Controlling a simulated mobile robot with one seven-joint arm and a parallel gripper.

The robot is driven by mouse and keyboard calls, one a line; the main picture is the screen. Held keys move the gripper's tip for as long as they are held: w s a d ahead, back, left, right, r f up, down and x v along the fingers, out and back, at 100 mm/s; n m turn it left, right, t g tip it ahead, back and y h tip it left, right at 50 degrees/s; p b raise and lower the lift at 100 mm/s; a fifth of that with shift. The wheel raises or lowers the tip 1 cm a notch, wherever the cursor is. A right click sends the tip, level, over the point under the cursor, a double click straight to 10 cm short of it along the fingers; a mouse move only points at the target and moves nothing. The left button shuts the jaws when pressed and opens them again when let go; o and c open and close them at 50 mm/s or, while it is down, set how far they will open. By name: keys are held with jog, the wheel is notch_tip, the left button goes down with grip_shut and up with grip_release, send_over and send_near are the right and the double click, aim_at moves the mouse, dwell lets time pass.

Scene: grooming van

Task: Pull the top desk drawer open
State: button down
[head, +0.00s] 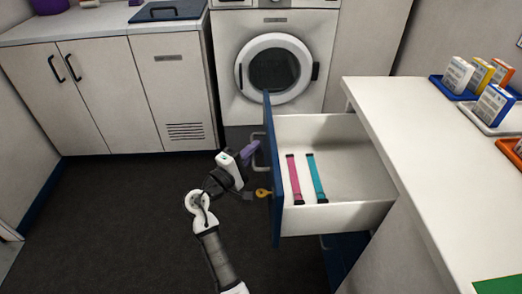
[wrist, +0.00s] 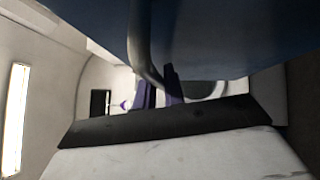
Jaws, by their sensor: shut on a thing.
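The top desk drawer (head: 345,215) is pulled well out to the left of the desk, and its inside shows. Its blue front (head: 276,215) faces my arm. My gripper (head: 252,148), with purple fingers, is at the far part of that front, shut on the drawer's metal handle (head: 257,136). In the wrist view the curved grey handle (wrist: 137,45) passes between the purple fingers (wrist: 160,92), under the blue drawer front (wrist: 220,35). The exact contact is partly hidden. A yellow key (head: 263,193) sticks out from the drawer front.
A pink strap (head: 294,178) and a teal strap (head: 317,178) lie in the drawer. The white desk top (head: 420,140) holds boxes in trays at right. A lower blue drawer (head: 345,258) is below. A washer (head: 275,70) and cabinets (head: 95,90) stand behind. Dark floor at left is clear.

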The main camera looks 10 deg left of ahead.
dwell(0.3)
jog(key=c, duration=1.5)
grip_release()
jog(key=shift+a, duration=0.1)
jog(key=b+v, duration=0.1)
jog(key=v, duration=1.2)
jog(key=shift+s+a+b, duration=0.2)
jog(key=shift+s+b, duration=0.1)
jog(key=shift+b, duration=0.1)
jog(key=shift+f, duration=0.1)
